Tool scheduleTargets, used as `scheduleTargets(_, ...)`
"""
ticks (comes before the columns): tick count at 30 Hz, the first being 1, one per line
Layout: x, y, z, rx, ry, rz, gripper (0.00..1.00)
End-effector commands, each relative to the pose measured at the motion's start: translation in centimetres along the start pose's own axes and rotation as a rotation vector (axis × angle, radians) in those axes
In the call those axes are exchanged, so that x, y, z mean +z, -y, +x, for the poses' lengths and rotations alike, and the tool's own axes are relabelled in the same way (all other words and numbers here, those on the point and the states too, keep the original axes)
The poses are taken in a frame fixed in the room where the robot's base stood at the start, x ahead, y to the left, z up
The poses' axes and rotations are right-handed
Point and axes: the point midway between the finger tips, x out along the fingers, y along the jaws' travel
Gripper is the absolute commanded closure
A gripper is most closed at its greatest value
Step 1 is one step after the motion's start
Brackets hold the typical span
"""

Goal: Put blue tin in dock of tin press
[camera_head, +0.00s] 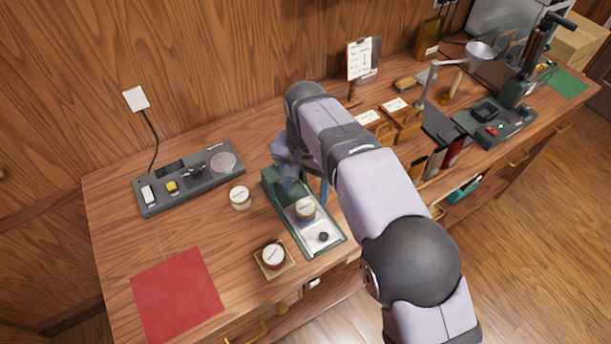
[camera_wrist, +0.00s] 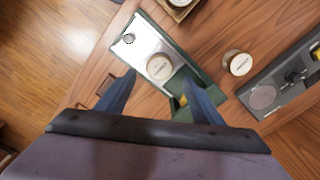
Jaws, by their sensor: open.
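The tin press (camera_head: 334,243) is a green frame with a bright metal plate and a black knob. A pale-topped tin (camera_head: 305,208) stands on its plate; it also shows in the wrist view (camera_wrist: 159,67). My gripper (camera_wrist: 159,77) is open and empty, pointing down over the press. In the wrist view this tin lies between and just beyond the fingertips; I cannot tell the height gap. A second pale tin (camera_head: 240,198) stands left of the press. A red-brown tin (camera_head: 273,256) sits on a small wooden square in front.
A grey device panel (camera_head: 190,178) lies at the back left, and a red mat (camera_head: 177,294) at the front left. Wooden boxes (camera_head: 404,114) and a second black press-like machine (camera_head: 500,122) stand to the right. Bare bench lies between panel and red mat.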

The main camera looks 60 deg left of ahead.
Motion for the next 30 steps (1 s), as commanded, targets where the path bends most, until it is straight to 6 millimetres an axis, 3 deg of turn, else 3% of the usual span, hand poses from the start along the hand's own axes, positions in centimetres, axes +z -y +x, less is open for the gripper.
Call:
scheduleTargets(9,-0.1,0.1,-4.5,-0.001,-0.001,0.0,0.39)
scheduleTargets(23,-0.3,-0.5,-5.6,0.001,0.001,0.006,0.39)
scheduleTargets(26,-1.3,-2.1,-5.7,0.0,0.0,0.023,0.39)
scheduleTargets(30,-3.6,-7.6,-5.8,0.002,0.001,0.073,0.39)
